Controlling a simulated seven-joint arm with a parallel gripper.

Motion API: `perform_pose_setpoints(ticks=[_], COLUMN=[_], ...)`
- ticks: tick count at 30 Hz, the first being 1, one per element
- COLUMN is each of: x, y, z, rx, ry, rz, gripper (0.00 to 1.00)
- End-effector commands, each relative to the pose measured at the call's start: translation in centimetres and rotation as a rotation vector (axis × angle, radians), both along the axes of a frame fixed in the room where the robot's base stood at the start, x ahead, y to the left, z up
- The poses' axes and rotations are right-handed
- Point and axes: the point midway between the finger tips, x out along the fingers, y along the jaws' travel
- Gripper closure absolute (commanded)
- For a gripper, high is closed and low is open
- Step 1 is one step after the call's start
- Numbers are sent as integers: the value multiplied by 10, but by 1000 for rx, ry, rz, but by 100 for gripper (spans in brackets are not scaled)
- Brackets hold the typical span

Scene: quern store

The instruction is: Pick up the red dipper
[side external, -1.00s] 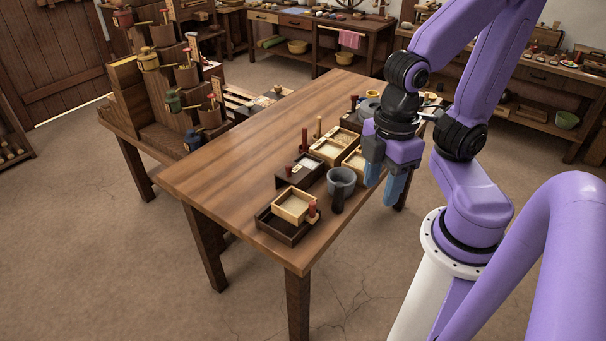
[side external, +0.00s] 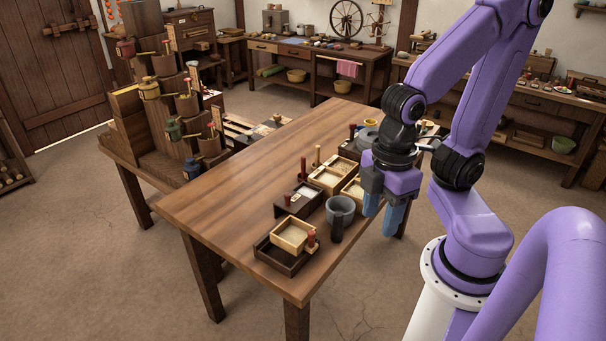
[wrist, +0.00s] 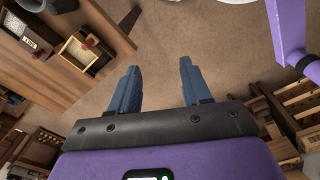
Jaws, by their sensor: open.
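A small dark red cup with a brass-coloured handle, which looks like the red dipper (side external: 125,48), hangs high on the left of a stepped wooden stand (side external: 160,160). Its details are too small to make out. A yellow dipper (side external: 149,90), a green one (side external: 173,130) and a blue one (side external: 192,168) hang lower on the stand. My gripper (side external: 382,213) is open and empty, pointing down beyond the table's right edge, far from the red dipper. In the wrist view my gripper (wrist: 160,68) has its blue fingers apart over bare floor, and the dipper is not seen.
The long wooden table (side external: 230,170) lies between my gripper and the stand, its left half clear. Near its right edge stand a grey stone bowl (side external: 340,208), a dark tray with a wooden box (side external: 291,236) and several other boxes. Workbenches line the back wall.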

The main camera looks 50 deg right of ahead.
Motion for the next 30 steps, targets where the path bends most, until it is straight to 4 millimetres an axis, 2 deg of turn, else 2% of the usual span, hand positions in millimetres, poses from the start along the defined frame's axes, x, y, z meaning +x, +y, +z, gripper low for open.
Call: perform_pose_setpoints(ticks=[9, 11, 14, 17, 19, 23, 26, 30], x=[2, 7, 28, 64, 95, 153, 197, 255], y=[1, 3, 8, 13, 13, 4, -12, -47], z=[0, 0, 1, 1, 0, -4, -9, -19], rx=[1, 1, 4, 10, 16, 25, 31, 38], ry=[-1, -6, -22, -50, -74, -117, -152, -199], rz=[-8, -33, -124, -268, -385, -599, -761, -986], gripper=[51, 51, 51, 51, 51, 51, 51, 51])
